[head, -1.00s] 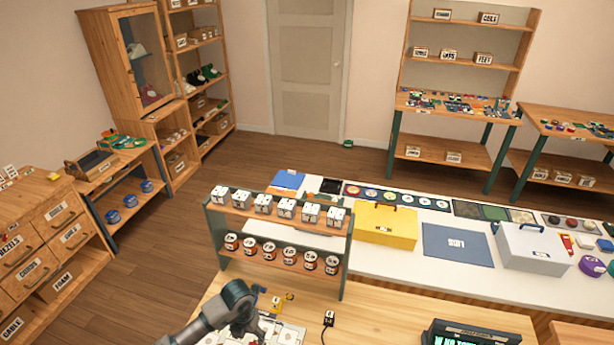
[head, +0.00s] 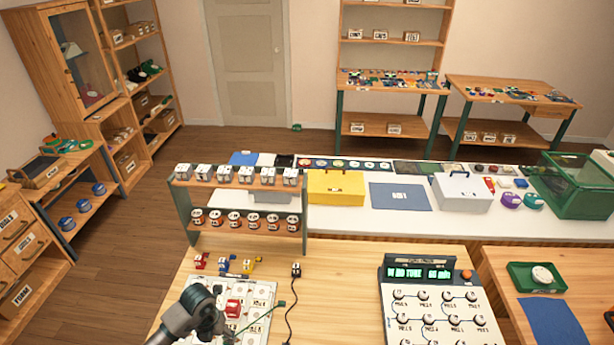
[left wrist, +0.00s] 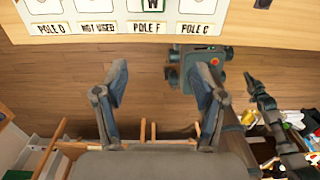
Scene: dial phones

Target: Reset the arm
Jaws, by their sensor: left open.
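My left gripper (head: 207,318) comes in from the lower left of the head view, over the near left part of a white labelled board (head: 262,292). In the left wrist view my left gripper (left wrist: 162,85) has its two fingers spread wide with nothing between them. Below them is the wooden floor. The board's edge (left wrist: 110,27) crosses the top of that view, with labels POLE D, NOT USED, POLE F and POLE C. A red part (head: 233,308) sits on the board beside the gripper.
A two-tier rack (head: 238,202) with labelled blocks and jars stands behind the board. Red, blue and yellow connectors (head: 224,264) lie between them. A dark cable (head: 290,318) runs right of the board. A lit display unit (head: 425,273) stands further right. Bare tabletop (head: 340,290) lies between.

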